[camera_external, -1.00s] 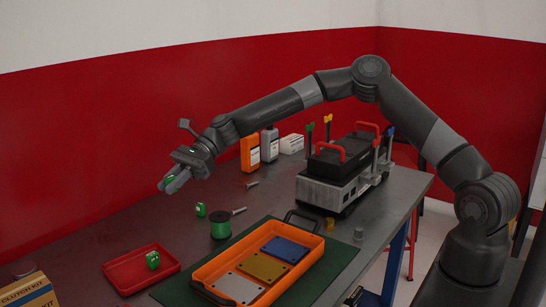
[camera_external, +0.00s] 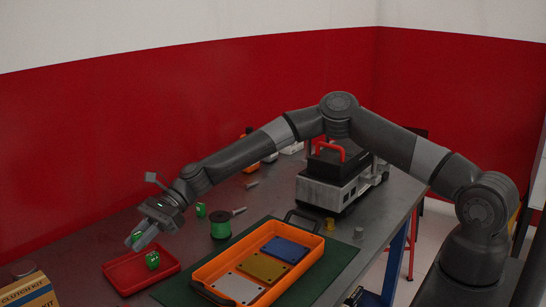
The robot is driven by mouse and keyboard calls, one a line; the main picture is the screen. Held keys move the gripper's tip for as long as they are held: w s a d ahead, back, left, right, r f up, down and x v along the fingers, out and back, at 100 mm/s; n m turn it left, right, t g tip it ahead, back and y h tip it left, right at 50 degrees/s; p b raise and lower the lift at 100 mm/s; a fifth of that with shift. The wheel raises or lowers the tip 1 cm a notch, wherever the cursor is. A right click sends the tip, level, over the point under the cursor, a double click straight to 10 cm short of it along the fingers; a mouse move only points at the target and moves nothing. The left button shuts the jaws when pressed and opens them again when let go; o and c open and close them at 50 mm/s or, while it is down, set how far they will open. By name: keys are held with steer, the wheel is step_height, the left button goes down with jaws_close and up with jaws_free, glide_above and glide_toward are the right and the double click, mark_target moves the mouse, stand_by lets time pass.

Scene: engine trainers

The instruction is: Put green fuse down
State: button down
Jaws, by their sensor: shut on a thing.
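My gripper (camera_external: 143,238) is shut on a green fuse (camera_external: 136,237) and holds it above the red tray (camera_external: 122,285), near its back edge. Only part of the held fuse shows between the fingers. Another green fuse (camera_external: 152,261) stands inside the red tray, just below my gripper in the picture. A third green fuse (camera_external: 200,209) stands on the table behind the green spool. I cannot tell the exact height of my gripper over the tray.
A green spool (camera_external: 219,226) stands right of my gripper. An orange tray (camera_external: 214,262) with blue, yellow and grey plates lies on a green mat (camera_external: 336,267). A cardboard box (camera_external: 28,291) is at the lower left. The engine block (camera_external: 326,188) stands at the back right.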

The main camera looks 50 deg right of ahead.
steer(key=shift+f, duration=0.65)
steer(key=shift+f, duration=0.1)
steer(key=shift+f, duration=0.5)
steer(key=c, duration=1.3)
jaws_free()
steer(key=shift+c, duration=0.2)
